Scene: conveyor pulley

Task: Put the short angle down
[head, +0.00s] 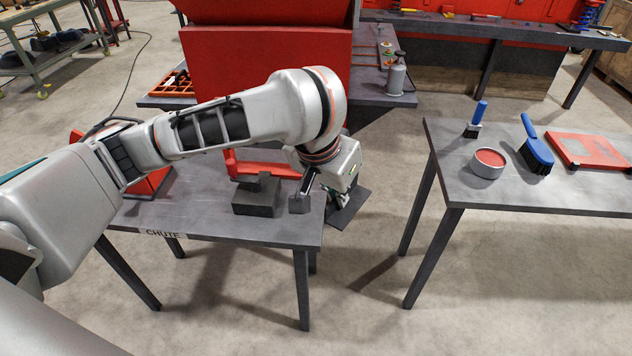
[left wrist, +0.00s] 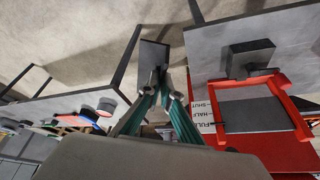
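The short angle, a dark grey flat-sided piece, is in the left wrist view (left wrist: 153,54), at the tips of my left gripper's teal fingers (left wrist: 161,92). The fingers are closed in on its near end. In the head view my left gripper (head: 335,199) points down just past the right end of the chute table (head: 215,222). The dark plate of the angle (head: 350,208) shows beside it, over the floor and clear of the table top. Its other leg is hard to make out. My right gripper is in neither view.
A red frame (head: 258,166) with a dark block (head: 256,197) stands on the chute table. The right table (head: 465,190) holds a blue brush (head: 536,150), a red-topped tin (head: 487,165) and a red tray (head: 588,151). Bare floor lies between the tables.

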